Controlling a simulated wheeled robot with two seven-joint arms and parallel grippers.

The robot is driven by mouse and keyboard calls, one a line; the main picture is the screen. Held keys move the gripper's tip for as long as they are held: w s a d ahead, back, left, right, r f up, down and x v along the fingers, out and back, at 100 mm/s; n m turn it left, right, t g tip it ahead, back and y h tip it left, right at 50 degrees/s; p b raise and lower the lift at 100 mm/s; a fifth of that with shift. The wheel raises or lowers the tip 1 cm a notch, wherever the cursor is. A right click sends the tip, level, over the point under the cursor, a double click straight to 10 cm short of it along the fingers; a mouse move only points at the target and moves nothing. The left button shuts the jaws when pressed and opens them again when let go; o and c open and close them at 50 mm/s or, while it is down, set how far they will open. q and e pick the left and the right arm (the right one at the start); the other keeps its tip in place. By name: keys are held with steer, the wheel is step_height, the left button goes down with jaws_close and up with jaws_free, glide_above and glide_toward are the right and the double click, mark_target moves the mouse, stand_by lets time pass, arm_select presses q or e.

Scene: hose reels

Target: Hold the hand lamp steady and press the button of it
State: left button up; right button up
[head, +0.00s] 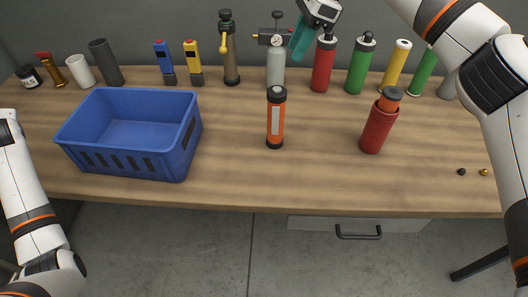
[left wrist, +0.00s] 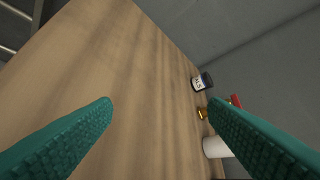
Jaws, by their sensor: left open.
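The hand lamp (head: 276,120) seems to be the orange and black cylinder with a pale strip, standing upright in the middle of the table. Its button cannot be made out. My right gripper (head: 298,50) is above the back of the table, teal fingers pointing down, near a grey bottle and a red bottle. It is apart from the lamp, and whether its fingers are open is unclear. My left gripper (left wrist: 160,103) is open and empty in the left wrist view, over the table's left part. The lamp is not in that view.
A blue crate (head: 130,165) stands left of the lamp. A red holder (head: 374,132) with an orange item in it stands to the right. Several bottles, tools and cups line the back edge. Two small knobs lie at right. The front middle of the table (head: 240,185) is clear.

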arm_select(q)
steer(key=w+d+r+m+t+h, duration=0.1)
steer(key=w+d+r+m+t, duration=0.25)
steer(key=d, duration=0.65)
steer(key=w+d+r+m+t+h, duration=0.15)
steer(key=w+d+r, duration=0.25)
steer(key=w+d, duration=0.45)
steer(key=w+d+r+m+t+h, duration=0.1)
steer(key=w+d+r+t+h, duration=0.2)
steer(key=d, duration=0.9)
steer(key=d+m+t+h, duration=0.25)
steer(key=d+m, duration=0.25)
steer(key=d, duration=1)
steer(key=m+h, duration=0.7)
steer(key=m, duration=0.7)
glide_toward(277, 120)
steer(key=w+f, duration=0.2)
steer(key=f, duration=0.1)
steer(key=shift+w+a+f, duration=0.1)
steer(key=shift+a+f, duration=0.05)
steer(key=shift+w, duration=0.15)
steer(key=x, duration=1.1)
steer(key=shift+w+f, duration=0.2)
steer(key=shift+w, duration=0.05)
